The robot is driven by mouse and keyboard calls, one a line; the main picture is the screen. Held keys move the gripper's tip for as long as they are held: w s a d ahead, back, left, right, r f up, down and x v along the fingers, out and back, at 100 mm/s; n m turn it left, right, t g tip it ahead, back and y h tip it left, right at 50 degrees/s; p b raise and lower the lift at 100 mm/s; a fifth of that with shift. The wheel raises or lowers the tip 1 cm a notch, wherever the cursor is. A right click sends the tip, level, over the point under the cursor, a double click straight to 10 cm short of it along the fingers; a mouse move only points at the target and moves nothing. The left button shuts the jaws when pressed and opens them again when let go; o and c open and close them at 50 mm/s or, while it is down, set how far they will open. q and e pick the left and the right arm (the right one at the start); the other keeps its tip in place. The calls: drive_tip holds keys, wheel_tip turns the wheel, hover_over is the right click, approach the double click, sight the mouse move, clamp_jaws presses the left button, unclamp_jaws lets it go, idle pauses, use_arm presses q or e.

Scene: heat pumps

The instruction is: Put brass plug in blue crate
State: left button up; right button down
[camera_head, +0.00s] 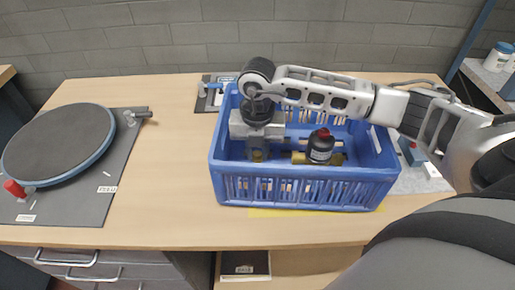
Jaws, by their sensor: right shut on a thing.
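The blue crate (300,190) stands on the wooden table. My right arm reaches in from the right, and my right gripper (258,150) points down inside the crate's left part. It is shut on the brass plug (258,156), of which only a small yellowish piece shows at the fingertips. I cannot tell whether the plug touches the crate floor. My left gripper is not in view.
In the crate, a dark bottle with a red cap (320,147) stands by a brass fitting (299,158). A round dark disc (60,143) on a grey mat (112,185) lies at left. The table between mat and crate is clear.

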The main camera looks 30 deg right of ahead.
sight(257, 153)
drive_tip(key=shift+f, duration=0.2)
drive_tip(key=c, duration=1.2)
unclamp_jaws()
drive_tip(key=shift+r, duration=0.1)
drive_tip(key=shift+c, duration=0.2)
wheel_tip(257, 153, up, 12)
drive_tip(key=shift+r, duration=0.2)
drive_tip(key=shift+f, duration=0.15)
